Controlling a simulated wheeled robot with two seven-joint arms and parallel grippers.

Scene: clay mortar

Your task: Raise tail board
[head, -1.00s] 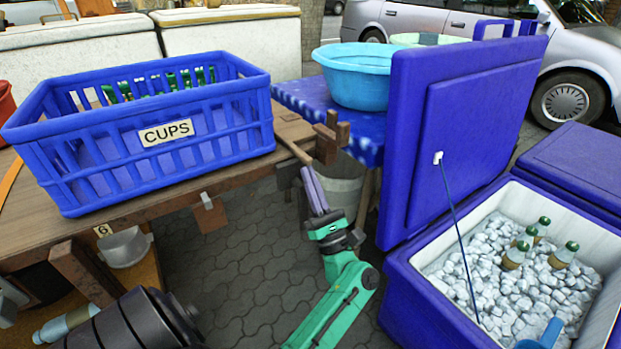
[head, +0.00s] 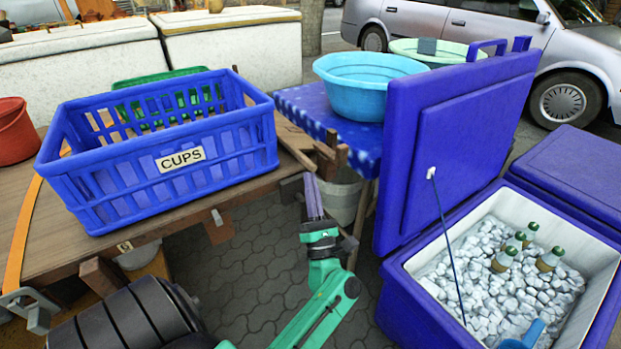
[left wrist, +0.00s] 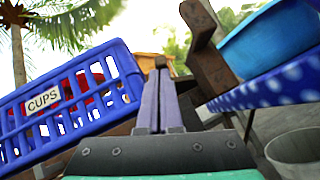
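The wooden cart bed (head: 60,215) has dark timber pieces at its right end, where the tail board seems to be. A dark upright wooden post (head: 326,160) and a pale wooden strip (head: 296,152) show there. Which piece is the tail board I cannot tell. My left gripper (head: 311,182) is at this end, its purple fingertips by the strip's lower end; contact is unclear. In the left wrist view the fingers (left wrist: 160,100) lie side by side and look shut, with no held object visible. The post (left wrist: 208,60) stands right of them. My right gripper is not in view.
A blue CUPS crate (head: 165,160) sits on the cart, left of the gripper. A blue table with a basin (head: 365,90) is behind right. An open cooler (head: 430,310) with its lid (head: 455,140) raised stands right. A grey bucket (head: 343,200) is close behind my arm.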

